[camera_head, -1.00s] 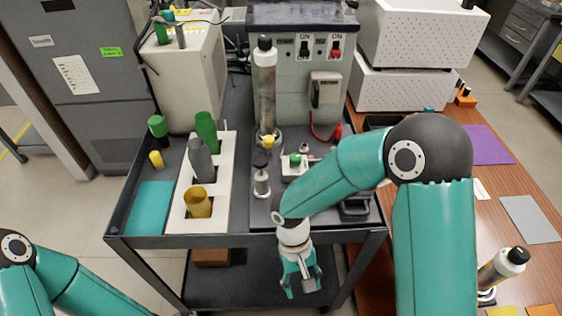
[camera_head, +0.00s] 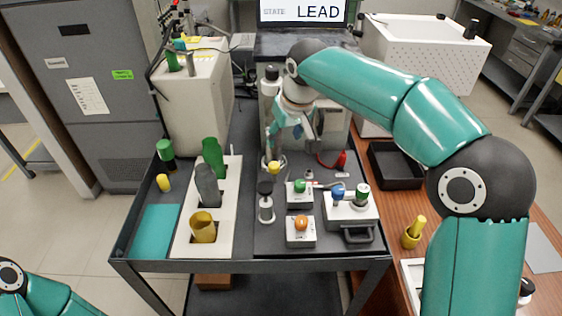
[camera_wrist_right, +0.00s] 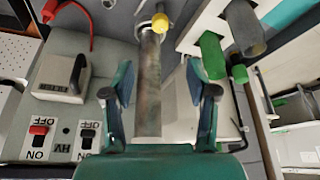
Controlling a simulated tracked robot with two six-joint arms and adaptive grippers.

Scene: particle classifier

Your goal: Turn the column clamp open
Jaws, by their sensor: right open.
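The grey upright column (camera_head: 270,85) stands on the cart at the front of the switch box. It has a black cap, and my right arm partly hides it. A small yellow knob (camera_head: 273,167) sits by its foot and also shows in the right wrist view (camera_wrist_right: 160,22). I cannot tell for sure which part is the clamp. My right gripper (camera_head: 291,131) is open, in front of the box. In the right wrist view its fingers (camera_wrist_right: 158,85) appear on either side of the column, and contact cannot be told. My left gripper is out of view.
The switch panel (camera_wrist_right: 60,140) and a grey handled unit (camera_wrist_right: 65,78) with a red cable are beside the column. A white rack (camera_head: 182,235) holds green, grey and yellow vessels. Small knobbed blocks (camera_head: 300,232) stand in front. A black tray (camera_head: 395,178) lies right.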

